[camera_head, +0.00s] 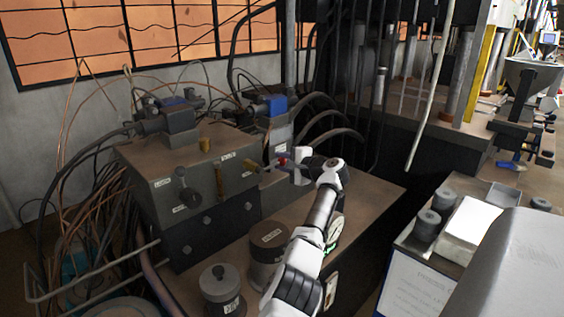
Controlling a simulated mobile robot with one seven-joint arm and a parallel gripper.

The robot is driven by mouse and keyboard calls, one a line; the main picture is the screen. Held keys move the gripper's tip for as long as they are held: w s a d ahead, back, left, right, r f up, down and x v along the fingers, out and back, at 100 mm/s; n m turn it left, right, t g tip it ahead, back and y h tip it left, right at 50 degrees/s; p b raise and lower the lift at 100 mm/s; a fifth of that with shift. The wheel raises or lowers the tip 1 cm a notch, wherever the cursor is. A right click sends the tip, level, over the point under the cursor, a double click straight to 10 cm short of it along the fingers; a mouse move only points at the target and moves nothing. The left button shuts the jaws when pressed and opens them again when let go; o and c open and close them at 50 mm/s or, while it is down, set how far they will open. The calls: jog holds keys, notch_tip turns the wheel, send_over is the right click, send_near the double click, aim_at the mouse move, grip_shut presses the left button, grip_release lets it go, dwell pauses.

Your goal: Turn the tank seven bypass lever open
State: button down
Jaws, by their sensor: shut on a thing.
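A grey hydraulic valve block (185,172) stands on a brown tank top, with small labels too small to read. A third, brass-coloured lever (252,164) at the block's right end points toward my gripper. My gripper (285,164) is at the block's right side, with its jaws shut on what looks like this lever's end. The fingertips are small and partly hidden, so the grip is unclear. I cannot tell which lever is tank seven's bypass.
Two dark cylinders (269,240) and (222,287) stand on the tank top (360,190) in front of the block. Black hoses and copper wires (85,205) crowd the left and back. A grey cart (480,190) with cylinders stands at the right.

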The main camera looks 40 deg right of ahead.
jog(key=c, duration=1.1)
grip_release()
jog(key=shift+f, duration=0.15)
jog(key=shift+c, duration=0.2)
jog(key=s+r+b, duration=0.2)
jog(key=s+b, duration=0.2)
jog(key=s, duration=0.9)
jog(key=shift+s+d+r, duration=0.3)
jog(key=shift+r, duration=0.1)
